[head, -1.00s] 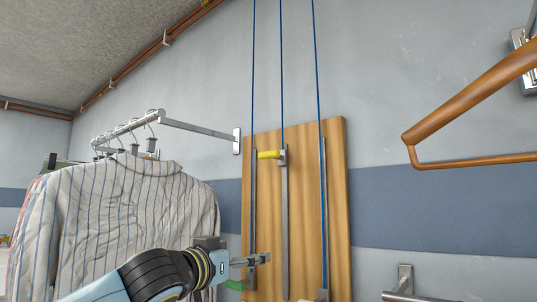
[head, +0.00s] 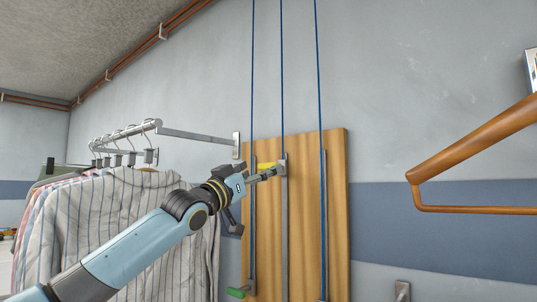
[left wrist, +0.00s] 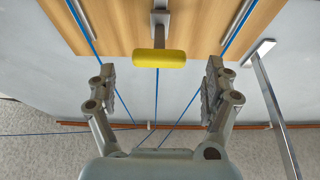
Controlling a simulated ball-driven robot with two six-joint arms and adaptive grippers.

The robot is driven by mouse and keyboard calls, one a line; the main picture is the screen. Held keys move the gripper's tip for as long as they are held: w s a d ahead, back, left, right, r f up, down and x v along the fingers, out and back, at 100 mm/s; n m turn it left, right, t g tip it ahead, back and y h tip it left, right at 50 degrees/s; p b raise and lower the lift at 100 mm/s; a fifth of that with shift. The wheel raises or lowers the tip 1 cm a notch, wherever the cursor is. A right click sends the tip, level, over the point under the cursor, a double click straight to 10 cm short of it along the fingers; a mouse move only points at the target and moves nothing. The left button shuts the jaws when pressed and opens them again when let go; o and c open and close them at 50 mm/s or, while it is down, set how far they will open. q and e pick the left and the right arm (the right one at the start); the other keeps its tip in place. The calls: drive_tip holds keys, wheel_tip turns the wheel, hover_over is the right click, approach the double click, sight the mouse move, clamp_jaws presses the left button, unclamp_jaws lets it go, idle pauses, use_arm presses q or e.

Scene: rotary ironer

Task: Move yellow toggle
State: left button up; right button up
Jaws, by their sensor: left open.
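The yellow toggle (head: 263,166) sits on the middle metal rail, near the top of the wooden board (head: 336,225). In the head view it is partly hidden behind my left gripper (head: 264,175). In the left wrist view the yellow toggle (left wrist: 159,60) is a whole bar centred between the two spread fingers. My left gripper (left wrist: 160,76) is open and empty, with clear space on both sides of the toggle. No contact shows. My right gripper is not in view.
A green toggle (head: 237,292) is low on the left rail. Blue cords (head: 282,90) run up from the rails. Striped shirts (head: 125,215) hang on a metal rack (head: 195,136) at left. A brown bar (head: 470,140) juts in at right.

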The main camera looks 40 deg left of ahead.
sight(266, 167)
use_arm(q)
drive_tip(key=shift+x, duration=2.2)
drive_tip(key=shift+f, duration=0.15)
drive_tip(key=c, duration=1.7)
drive_tip(key=shift+f, duration=0.1)
